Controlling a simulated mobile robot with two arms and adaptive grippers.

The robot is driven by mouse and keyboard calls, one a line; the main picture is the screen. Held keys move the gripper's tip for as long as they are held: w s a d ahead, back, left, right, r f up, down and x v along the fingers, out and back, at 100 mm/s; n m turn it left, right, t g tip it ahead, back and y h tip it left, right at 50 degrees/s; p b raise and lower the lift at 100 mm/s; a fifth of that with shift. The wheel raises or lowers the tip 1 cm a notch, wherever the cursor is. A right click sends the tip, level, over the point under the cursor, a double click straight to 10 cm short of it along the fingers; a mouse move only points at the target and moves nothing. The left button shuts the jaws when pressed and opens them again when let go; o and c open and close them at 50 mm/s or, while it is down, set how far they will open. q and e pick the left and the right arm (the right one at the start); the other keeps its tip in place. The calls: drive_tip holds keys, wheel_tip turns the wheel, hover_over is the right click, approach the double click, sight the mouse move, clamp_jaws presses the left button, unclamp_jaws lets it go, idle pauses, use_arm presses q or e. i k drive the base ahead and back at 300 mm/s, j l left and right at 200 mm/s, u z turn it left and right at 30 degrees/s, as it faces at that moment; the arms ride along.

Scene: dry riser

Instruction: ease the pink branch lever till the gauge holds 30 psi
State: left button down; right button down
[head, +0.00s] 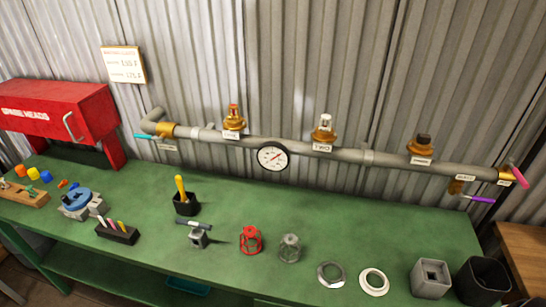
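The pink branch lever (519,176) is at the far right end of the grey pipe (390,159). It slants down to the right beside a brass fitting (505,176). The round gauge (272,156) has a white face and hangs on the pipe left of centre. Its red needle seems to slant to the upper right, but the numbers are too small to read. Neither of my grippers shows in the head view.
A purple lever (481,199) hangs below the pipe near the pink one. A cyan lever (145,137) is at the left end. Three brass sprinkler heads (233,121) stand on the pipe. Loose parts line the green bench (330,210); clear space lies below the pipe.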

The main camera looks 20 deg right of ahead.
sight(510, 162)
drive_tip(key=l+z, duration=0.15)
drive_tip(key=z, duration=1.15)
